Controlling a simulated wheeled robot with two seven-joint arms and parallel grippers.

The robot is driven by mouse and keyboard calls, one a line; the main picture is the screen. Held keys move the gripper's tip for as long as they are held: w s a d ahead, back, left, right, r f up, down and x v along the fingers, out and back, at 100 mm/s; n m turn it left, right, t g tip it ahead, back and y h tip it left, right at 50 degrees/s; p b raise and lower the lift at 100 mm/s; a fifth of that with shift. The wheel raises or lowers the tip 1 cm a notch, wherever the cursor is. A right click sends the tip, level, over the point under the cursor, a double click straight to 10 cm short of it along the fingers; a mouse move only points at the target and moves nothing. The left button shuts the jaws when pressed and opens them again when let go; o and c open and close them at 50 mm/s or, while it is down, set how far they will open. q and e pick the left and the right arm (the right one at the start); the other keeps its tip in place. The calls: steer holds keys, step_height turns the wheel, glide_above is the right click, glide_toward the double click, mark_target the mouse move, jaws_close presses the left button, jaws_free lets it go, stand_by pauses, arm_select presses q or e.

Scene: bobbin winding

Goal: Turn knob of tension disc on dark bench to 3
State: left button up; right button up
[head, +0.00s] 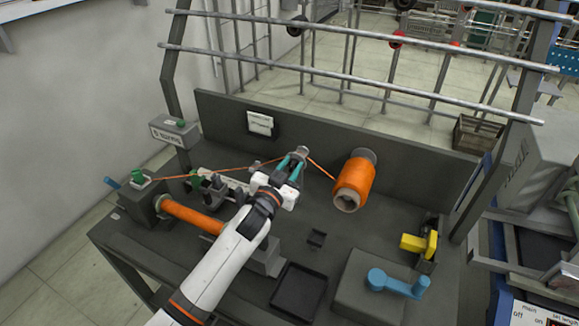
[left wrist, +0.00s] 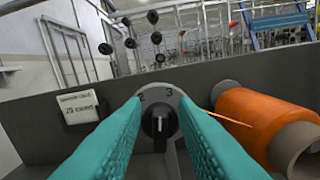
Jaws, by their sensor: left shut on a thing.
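The tension disc (head: 302,150) stands near the dark bench's back panel, partly hidden by my gripper. My right gripper is not in view.
An orange thread cone (head: 354,184) stands close to the right of the disc. A black tray (head: 298,291), a blue crank (head: 398,283) and a yellow part (head: 413,243) are on the bench (head: 330,262). Rails cross above.

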arm_select(q)
steer(key=m, duration=0.4)
steer(key=shift+s+d+f, duration=0.1)
steer(key=shift+d, duration=0.1)
steer(key=o, duration=0.6)
steer(key=b+v, duration=0.1)
steer(key=v, duration=1.1)
steer(key=shift+a, duration=0.1)
steer(key=shift+f, duration=0.1)
